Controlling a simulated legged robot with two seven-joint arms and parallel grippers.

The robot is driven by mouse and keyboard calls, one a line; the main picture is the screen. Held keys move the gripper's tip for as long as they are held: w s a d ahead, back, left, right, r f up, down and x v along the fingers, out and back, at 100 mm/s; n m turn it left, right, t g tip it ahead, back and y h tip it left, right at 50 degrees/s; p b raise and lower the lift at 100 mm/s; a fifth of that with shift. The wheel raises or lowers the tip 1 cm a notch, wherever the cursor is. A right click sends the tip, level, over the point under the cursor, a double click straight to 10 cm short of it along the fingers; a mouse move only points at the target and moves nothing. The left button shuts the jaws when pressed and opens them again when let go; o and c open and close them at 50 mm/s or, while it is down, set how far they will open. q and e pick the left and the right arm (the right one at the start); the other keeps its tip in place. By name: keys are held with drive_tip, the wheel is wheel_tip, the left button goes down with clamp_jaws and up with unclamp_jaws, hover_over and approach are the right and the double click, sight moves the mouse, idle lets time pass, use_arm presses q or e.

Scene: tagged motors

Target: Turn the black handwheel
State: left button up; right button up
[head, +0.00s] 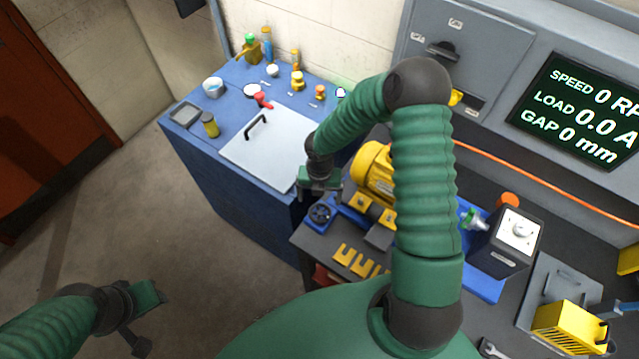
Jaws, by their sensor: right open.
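The black handwheel (320,213) is a small round wheel at the left end of the blue motor base, near the grey bench's left corner. My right gripper (320,194) is open, just above the handwheel in the picture and pointing down. Its jaws hide part of the wheel's surroundings, and I cannot tell whether they touch it. The yellow motor (373,168) sits on the blue base behind my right arm, partly hidden. My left gripper (148,318) is low at the left over the floor, away from the benches; its jaws are unclear.
A blue cabinet (222,180) with bottles, jars and a handled grey lid (265,150) stands left of the bench. Yellow slotted shims (352,262) lie at the bench front. A dial box (505,242) stands to the right. A display (580,110) reads zeros.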

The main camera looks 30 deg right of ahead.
wheel_tip(320, 180, up, 9)
idle(0.5)
drive_tip(key=s+a+f+m+t+b, duration=0.1)
drive_tip(key=s+a+f+m+b, duration=0.1)
drive_tip(key=m, duration=0.7)
drive_tip(key=s+a+f+m+b, duration=0.2)
drive_tip(key=s+a+m+b, duration=0.1)
drive_tip(key=m+b, duration=0.4)
drive_tip(key=s+a+f+m+t+b, duration=0.1)
drive_tip(key=s+m+b, duration=0.3)
drive_tip(key=m, duration=0.8)
drive_tip(key=shift+s+a+f+t+b, duration=0.3)
drive_tip(key=shift+a+f+b, duration=0.25)
drive_tip(key=shift+a, duration=0.25)
drive_tip(key=shift+s+a+r, duration=0.1)
drive_tip(key=shift+a+r, duration=0.05)
drive_tip(key=shift+a, duration=0.1)
